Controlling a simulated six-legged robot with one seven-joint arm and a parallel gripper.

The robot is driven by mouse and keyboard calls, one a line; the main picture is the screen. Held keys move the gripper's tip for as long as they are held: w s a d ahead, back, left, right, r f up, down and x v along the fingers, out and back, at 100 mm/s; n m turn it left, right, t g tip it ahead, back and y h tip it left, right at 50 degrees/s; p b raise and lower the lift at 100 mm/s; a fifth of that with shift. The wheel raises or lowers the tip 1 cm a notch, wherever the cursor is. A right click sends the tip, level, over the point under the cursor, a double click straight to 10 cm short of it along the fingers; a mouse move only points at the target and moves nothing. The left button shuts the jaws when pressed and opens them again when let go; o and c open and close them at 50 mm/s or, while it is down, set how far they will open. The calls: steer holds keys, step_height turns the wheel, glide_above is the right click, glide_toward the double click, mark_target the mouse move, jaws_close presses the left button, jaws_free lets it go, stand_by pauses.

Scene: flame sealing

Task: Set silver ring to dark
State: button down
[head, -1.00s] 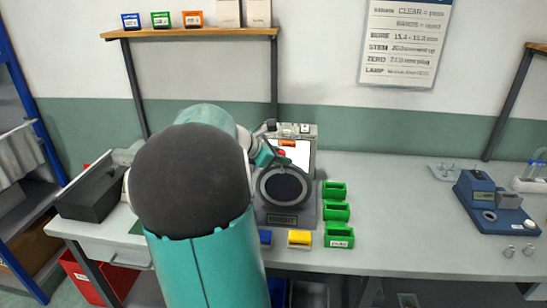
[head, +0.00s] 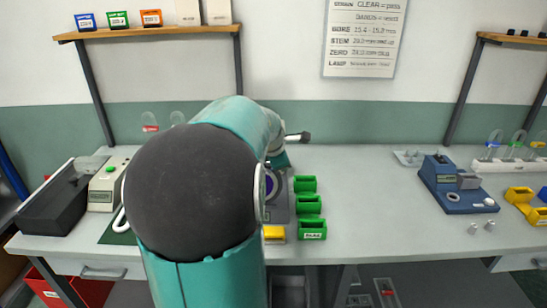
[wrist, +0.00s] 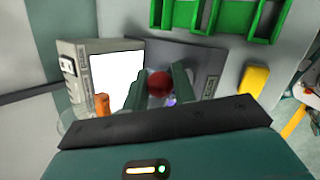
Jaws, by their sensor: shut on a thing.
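The dark bench device (head: 280,207) stands mid-bench in the head view, mostly hidden behind my arm. A sliver of its round window shows purple, edged by a silver-grey ring (head: 280,185). The ring's setting cannot be read. In the wrist view, the device's grey face (wrist: 207,62) lies beyond my fingers, with a bright white panel (wrist: 118,75) to the left. My gripper (wrist: 160,87) is shut on a red round thing (wrist: 160,84) between its two green fingers. A small purple glint shows just below it. The fingertips are hidden in the head view.
Green bins (head: 308,204) stand right of the device, and a yellow bin (head: 274,234) is in front. A blue instrument (head: 455,185) sits farther right. A black box (head: 62,195) and a pale unit (head: 104,186) are at left. The bench between green bins and blue instrument is clear.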

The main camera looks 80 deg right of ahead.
steer(key=shift+s+f, duration=0.6)
steer(key=shift+f, duration=0.05)
steer(key=c, duration=1.2)
jaws_free()
steer(key=shift+o, duration=0.2)
steer(key=shift+w+r, duration=0.1)
steer(key=shift+r, duration=0.05)
steer(key=shift+a+r, duration=0.1)
steer(key=shift+r, duration=0.15)
steer(key=v, duration=1.3)
steer(key=shift+w+a, duration=0.1)
